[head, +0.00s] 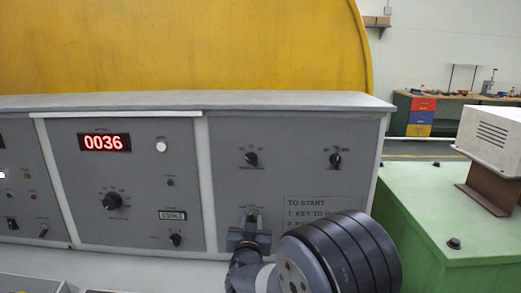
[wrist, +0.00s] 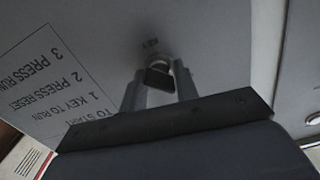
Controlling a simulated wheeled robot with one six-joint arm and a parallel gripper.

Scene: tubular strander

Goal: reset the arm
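My gripper (wrist: 160,78) is at the key switch on the right panel of the grey console. In the wrist view, its two fingers stand on either side of the dark key (wrist: 158,78), below a small "KEY" label. The key fills most of the gap, and I cannot tell whether the fingers press on it. In the head view, my gripper (head: 250,222) points at the panel's lower part, and my arm's dark round link covers the lower right of this panel.
The console (head: 290,140) has knobs and a red display (head: 104,142) reading 0036. A "TO START" label (head: 308,202) is partly hidden by my arm. A green cabinet (head: 430,205) with a white box (head: 490,138) stands at the right. A yellow guard (head: 180,45) rises behind.

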